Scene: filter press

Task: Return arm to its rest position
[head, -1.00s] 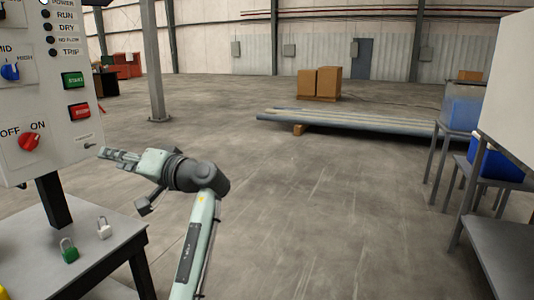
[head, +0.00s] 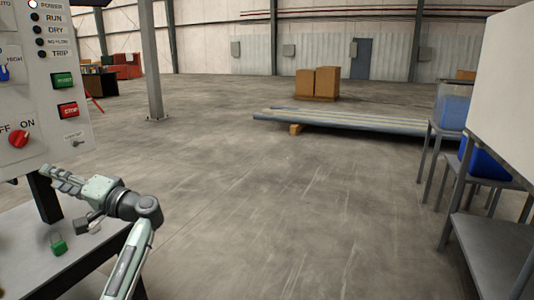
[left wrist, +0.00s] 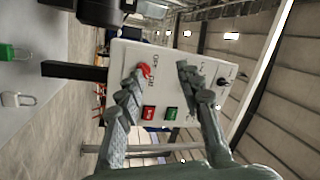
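My left arm reaches in from the bottom left of the head view. My right gripper is in neither view.
A green padlock (head: 58,245) stands on the table (head: 25,262); a pale padlock (left wrist: 16,100) beside it shows in the left wrist view. At right are metal stands with a blue bin (head: 484,160). Long panels (head: 350,123) lie farther back. The middle floor is clear.

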